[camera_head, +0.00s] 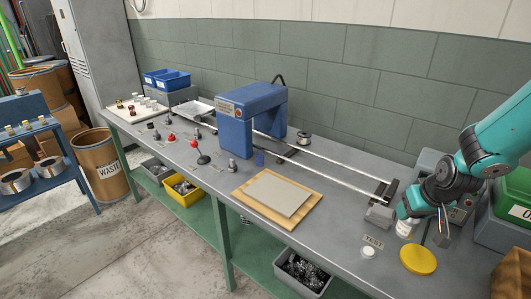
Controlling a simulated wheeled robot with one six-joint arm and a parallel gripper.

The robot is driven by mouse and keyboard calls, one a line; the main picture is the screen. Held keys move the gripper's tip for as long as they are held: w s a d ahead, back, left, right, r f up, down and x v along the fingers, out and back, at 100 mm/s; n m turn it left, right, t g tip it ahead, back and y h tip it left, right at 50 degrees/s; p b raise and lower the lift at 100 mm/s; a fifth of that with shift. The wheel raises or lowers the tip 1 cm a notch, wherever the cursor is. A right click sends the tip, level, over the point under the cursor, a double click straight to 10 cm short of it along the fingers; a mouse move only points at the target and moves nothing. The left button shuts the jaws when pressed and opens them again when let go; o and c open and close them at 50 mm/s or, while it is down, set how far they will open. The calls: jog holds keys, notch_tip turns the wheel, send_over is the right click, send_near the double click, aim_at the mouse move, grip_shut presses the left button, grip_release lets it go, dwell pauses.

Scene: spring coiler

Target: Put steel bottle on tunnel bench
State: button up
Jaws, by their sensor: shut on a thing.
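My gripper (408,218) is at the right end of the long bench, low over its top, below my teal wrist. It is shut on a pale, light-grey bottle (404,229), which I take to be the steel bottle. My wrist hides its upper part, and I cannot tell whether its base touches the bench. The tunnel bench (340,215) is a long grey worktop on green legs. A blue arch-shaped tunnel machine (235,130) stands on it at the middle back, with long rails running right.
A yellow disc (418,260) and a small white round item (368,252) lie close to my gripper. A wooden board with a grey plate (278,195) lies at the front middle. Red-knobbed levers (171,137) stand left. Bare worktop shows between the board and my gripper.

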jog(key=w+d+r+n+y+b, duration=0.25)
jog(key=w+d+r+n, duration=0.3)
jog(key=d+r, duration=0.6)
jog(key=shift+m+h, duration=0.35)
jog(key=f, duration=0.6)
jog(key=a+f+p, duration=0.1)
jog(key=f, duration=0.5)
jog(key=w+a+f+p, duration=0.1)
jog(key=f, duration=0.5)
jog(key=shift+f, duration=0.4)
jog(key=shift+f, duration=0.1)
jog(key=o, duration=1.1)
jog(key=shift+c, duration=0.2)
